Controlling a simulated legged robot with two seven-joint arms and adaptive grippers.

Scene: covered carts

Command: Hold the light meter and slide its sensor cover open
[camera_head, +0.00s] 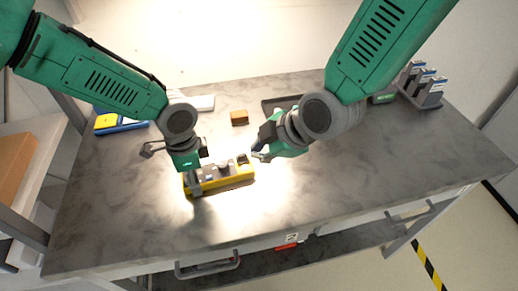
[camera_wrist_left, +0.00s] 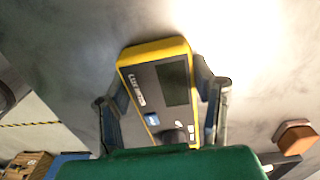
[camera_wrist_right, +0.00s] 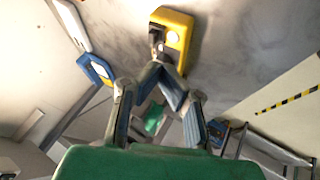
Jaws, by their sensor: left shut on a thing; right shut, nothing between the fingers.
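The light meter (camera_head: 225,181) is yellow with a dark grey face and lies on the grey cart top. In the left wrist view the meter (camera_wrist_left: 140,60) shows a dark screen and a blue button. My left gripper (camera_head: 190,180) is shut on its left part, with one finger on each side (camera_wrist_left: 163,112). In the right wrist view the meter's sensor end (camera_wrist_right: 172,38) shows a bright round spot and a dark piece beside it. My right gripper (camera_head: 257,155) is shut and empty, its tips (camera_wrist_right: 155,66) close to that dark piece; I cannot tell whether they touch it.
A small brown block (camera_head: 239,118) lies behind the meter. A blue and yellow item (camera_head: 107,122) is at the back left. A dark tray (camera_head: 281,103) and a rack of grey devices (camera_head: 425,88) are at the back right. The front right of the top is clear.

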